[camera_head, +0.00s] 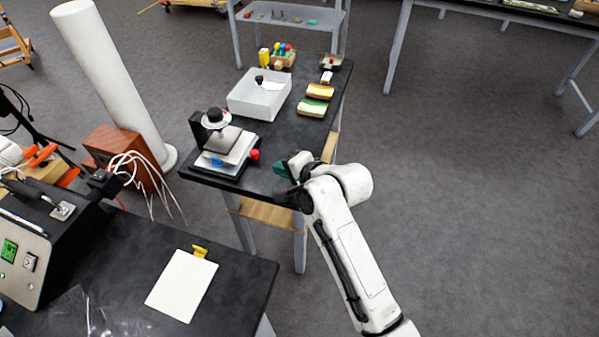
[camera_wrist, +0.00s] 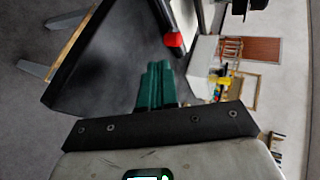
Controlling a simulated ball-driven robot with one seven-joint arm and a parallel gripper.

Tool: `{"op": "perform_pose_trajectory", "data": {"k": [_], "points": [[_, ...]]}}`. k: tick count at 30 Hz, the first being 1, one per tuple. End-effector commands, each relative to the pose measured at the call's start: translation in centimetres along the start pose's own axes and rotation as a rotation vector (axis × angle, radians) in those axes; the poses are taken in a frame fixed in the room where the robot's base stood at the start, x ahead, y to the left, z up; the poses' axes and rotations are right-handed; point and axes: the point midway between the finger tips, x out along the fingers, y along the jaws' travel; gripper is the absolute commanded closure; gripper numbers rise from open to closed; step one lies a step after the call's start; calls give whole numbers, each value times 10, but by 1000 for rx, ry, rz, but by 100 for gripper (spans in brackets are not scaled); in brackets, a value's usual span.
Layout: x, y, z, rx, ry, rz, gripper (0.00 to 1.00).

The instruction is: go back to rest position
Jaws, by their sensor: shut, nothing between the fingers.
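My gripper (camera_head: 281,170) is at the near right edge of the black-topped table (camera_head: 236,185), beside the press-like device (camera_head: 225,150) with its red knob (camera_head: 254,154). In the wrist view my green fingers (camera_wrist: 156,86) are together with nothing between them. The red knob (camera_wrist: 174,40) shows just beyond the fingertips, and the dark table top (camera_wrist: 110,70) fills the left. I cannot tell whether my gripper touches the table.
A white bin (camera_head: 258,100), yellow and green blocks (camera_head: 312,108) and a small container (camera_head: 283,57) stand farther along the table. A near bench (camera_head: 130,260) holds a white sheet (camera_head: 181,286). A white column (camera_head: 110,75) stands left. The floor at right (camera_head: 470,200) is clear.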

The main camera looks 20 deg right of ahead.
Motion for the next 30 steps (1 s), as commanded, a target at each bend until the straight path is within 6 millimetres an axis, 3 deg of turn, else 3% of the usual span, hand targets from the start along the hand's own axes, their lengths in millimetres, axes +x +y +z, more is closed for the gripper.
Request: {"op": "perform_pose_trajectory", "data": {"k": [9, 22, 26, 30], "points": [[-48, 0, 0, 1, 1, -1, 100], [-58, 1, 0, -2, 1, 2, 100], [-74, 41, 1, -112, 7, 98, 100], [-115, 117, 5, -349, -17, 302, 100]]}}
